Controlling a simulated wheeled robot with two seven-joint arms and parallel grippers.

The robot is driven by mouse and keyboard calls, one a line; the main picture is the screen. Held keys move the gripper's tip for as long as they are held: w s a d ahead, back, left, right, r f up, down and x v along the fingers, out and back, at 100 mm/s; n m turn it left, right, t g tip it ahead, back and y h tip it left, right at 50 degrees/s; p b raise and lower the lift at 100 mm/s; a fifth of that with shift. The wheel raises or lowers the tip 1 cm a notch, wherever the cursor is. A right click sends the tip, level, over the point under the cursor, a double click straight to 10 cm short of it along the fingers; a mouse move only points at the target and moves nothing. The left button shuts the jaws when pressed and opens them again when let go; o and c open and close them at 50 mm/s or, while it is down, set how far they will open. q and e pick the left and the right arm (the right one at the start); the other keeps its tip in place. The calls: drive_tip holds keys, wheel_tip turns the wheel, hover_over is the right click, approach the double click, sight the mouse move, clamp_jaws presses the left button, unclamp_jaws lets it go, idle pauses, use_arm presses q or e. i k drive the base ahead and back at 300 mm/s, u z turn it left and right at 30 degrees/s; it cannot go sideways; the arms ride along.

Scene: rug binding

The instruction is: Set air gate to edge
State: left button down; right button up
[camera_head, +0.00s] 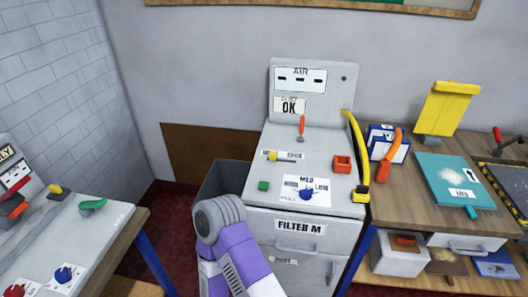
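A grey cabinet (328,140) stands against the wall, with a back panel (340,105) marked "AIR" and a card reading "OK". On its sloped top a white strip with small lettering, perhaps "EDGE", (290,156) has a yellow piece (272,156) at its left end. An orange-red lever (302,125) stands upright above the strip. Below it a blue knob (306,195) sits on a white dial card. Which of these is the air gate I cannot tell for sure. A purple and white arm of mine crosses the cabinet's lower left front. Neither gripper shows.
A wooden bench (425,220) with a teal book (455,180) stands right. A grey workstation (70,240) stands left. A dark bin (225,178) is beside the cabinet.

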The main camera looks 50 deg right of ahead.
sight(272, 156)
drive_tip(key=z, duration=2.55)
